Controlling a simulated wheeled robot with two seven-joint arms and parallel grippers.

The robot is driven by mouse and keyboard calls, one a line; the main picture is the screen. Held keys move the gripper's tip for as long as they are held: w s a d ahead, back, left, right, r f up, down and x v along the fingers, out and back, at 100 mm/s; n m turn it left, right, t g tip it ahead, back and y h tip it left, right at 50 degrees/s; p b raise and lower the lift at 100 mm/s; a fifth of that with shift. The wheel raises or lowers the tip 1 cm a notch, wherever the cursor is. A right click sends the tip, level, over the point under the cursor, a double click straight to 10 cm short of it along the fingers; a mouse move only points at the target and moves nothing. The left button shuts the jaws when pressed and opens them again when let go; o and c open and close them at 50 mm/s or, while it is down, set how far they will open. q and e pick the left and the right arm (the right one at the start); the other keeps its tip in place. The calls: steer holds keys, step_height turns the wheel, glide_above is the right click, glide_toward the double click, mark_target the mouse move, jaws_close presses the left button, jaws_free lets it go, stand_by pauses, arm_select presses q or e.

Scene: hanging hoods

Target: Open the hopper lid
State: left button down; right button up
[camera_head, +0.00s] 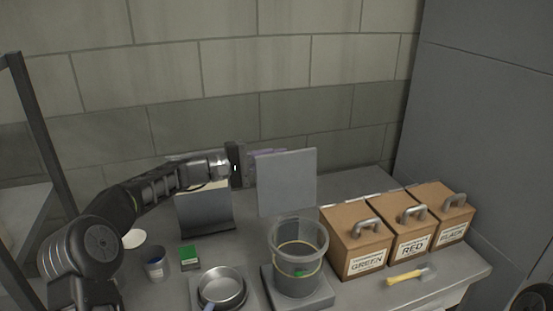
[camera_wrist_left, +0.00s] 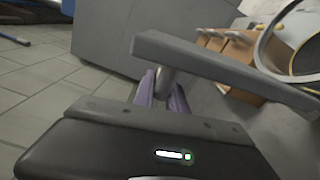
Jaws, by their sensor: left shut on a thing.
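The lid is a flat grey square plate (camera_head: 287,183), standing close to upright behind and above the round grey hopper bucket (camera_head: 299,252). The bucket's top is uncovered, and a little green shows inside. My left gripper (camera_head: 268,153) is at the plate's upper left edge, its purple fingers partly behind it. In the left wrist view, the purple fingers (camera_wrist_left: 163,95) are shut on a short grey handle (camera_wrist_left: 163,82) that joins the plate, seen edge-on (camera_wrist_left: 215,65). The bucket's rim also shows there (camera_wrist_left: 263,48). Whether a hinge joins plate and bucket cannot be told. My right gripper is not in view.
Brown boxes with grey handles, labelled GREEN (camera_head: 357,247), RED (camera_head: 405,230) and BLACK (camera_head: 444,215), stand right of the bucket. A yellow-handled brush (camera_head: 405,278) lies before them. A metal pan (camera_head: 222,288), a can (camera_head: 155,265) and a green box (camera_head: 190,256) stand left. A wall closes the back.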

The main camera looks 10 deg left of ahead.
arm_select(q)
steer(key=c, duration=1.4)
jaws_free()
steer(key=shift+o, duration=0.2)
steer(key=shift+s+a, duration=0.1)
steer(key=b+v, duration=0.2)
steer(key=v, duration=0.5)
steer(key=shift+a, duration=0.25)
steer(key=shift+s, duration=0.2)
